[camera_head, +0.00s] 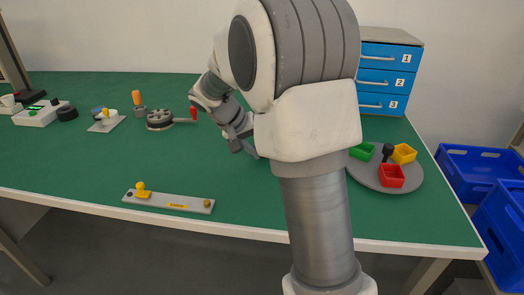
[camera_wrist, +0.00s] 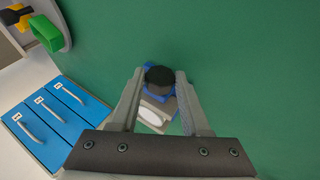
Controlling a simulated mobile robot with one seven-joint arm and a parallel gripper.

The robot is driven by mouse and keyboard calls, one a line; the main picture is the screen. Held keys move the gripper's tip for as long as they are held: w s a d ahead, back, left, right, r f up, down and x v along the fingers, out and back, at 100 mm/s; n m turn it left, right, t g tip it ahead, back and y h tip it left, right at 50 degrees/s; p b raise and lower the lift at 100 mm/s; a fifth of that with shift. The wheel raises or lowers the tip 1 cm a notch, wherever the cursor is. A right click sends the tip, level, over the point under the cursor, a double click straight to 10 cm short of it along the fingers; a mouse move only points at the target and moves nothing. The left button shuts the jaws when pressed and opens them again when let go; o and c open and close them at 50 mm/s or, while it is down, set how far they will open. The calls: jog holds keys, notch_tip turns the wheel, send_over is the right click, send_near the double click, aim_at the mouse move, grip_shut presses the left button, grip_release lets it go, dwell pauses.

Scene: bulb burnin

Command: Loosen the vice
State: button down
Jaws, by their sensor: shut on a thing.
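In the wrist view, a small blue and grey vice (camera_wrist: 151,94) stands on the green bench. A dark round knob or cap (camera_wrist: 160,76) tops it, and a white oval (camera_wrist: 149,117) shows on its near side. My gripper (camera_wrist: 161,82) has one finger on each side of the dark round part and is shut on it. The contact itself is partly hidden by the fingers. In the head view, my gripper (camera_head: 244,146) is low over the middle of the bench. My arm hides the vice there.
Blue drawers (camera_head: 386,78) stand at the back right. A grey turntable (camera_head: 370,178) with coloured bins is on the right. A grey bar fixture (camera_head: 180,204) lies at the front left. Several devices, including a round one with a red handle (camera_head: 193,113), stand further left.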

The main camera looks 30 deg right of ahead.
jog(key=shift+f, duration=0.1)
dwell(0.3)
jog(key=shift+c, duration=1.9)
grip_release()
jog(key=shift+s+d+r+t+y+p, duration=0.15)
jog(key=shift+d+r+t+y+p, duration=0.1)
jog(key=shift+t+y+p, duration=0.35)
jog(key=shift+s+r+m+t+y+p, duration=0.1)
jog(key=shift+m+t+y+p, duration=0.3)
jog(key=shift+y+p, duration=0.65)
jog(key=t+y+p, duration=0.1)
jog(key=p, duration=0.1)
jog(key=y+p, duration=0.1)
jog(key=p, duration=0.2)
jog(key=shift+s+d+m+t+y, duration=0.1)
jog(key=shift+d+m+t+y, duration=0.2)
jog(key=shift+t+y, duration=0.1)
jog(key=shift+t+y+p, duration=0.3)
jog(key=shift+y+p, duration=0.05)
jog(key=shift+p, duration=0.8)
